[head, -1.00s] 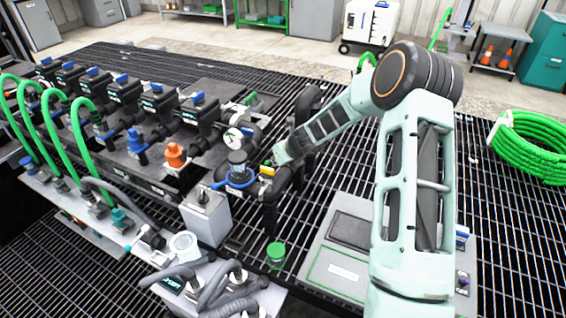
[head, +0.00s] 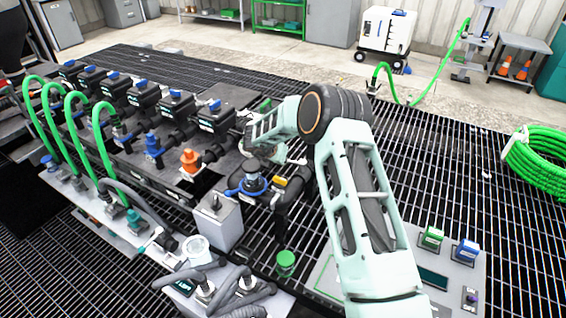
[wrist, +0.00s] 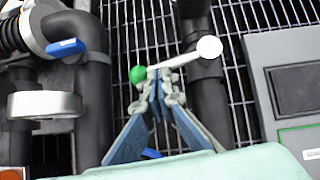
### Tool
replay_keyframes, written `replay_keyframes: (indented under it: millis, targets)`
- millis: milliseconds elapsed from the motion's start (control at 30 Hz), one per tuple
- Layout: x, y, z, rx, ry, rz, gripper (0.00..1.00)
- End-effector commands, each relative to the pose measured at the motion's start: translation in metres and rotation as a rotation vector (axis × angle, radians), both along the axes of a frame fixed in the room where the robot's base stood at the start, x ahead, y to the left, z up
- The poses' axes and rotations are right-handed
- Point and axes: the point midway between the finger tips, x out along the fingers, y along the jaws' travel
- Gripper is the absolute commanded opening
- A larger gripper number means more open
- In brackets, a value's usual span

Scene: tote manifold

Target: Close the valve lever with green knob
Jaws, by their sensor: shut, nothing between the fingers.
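The valve lever in the wrist view is a thin pale bar with a green knob (wrist: 137,74) at its left end and a round white hub (wrist: 209,47) at its right end, by a dark upright pipe. The bar runs crosswise, rising to the right. My gripper (wrist: 161,80) is shut and empty, its tips at the bar just right of the green knob. I cannot tell whether they touch it. In the head view my arm's end is over the pipework, and its fingers cannot be made out.
A blue-handled valve (wrist: 66,48) is left of the lever in the wrist view, and a grey panel (wrist: 285,75) is at right. In the head view an orange valve (head: 190,161) and several black valves stand left of my arm.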

Motion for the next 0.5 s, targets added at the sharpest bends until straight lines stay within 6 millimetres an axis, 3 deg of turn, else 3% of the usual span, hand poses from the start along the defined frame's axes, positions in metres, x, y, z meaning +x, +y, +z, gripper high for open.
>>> replay_keyframes:
  millis: [500]
  targets:
    - [0.0091,-0.0011,-0.0001,0.001,0.000,0.008,0.00]
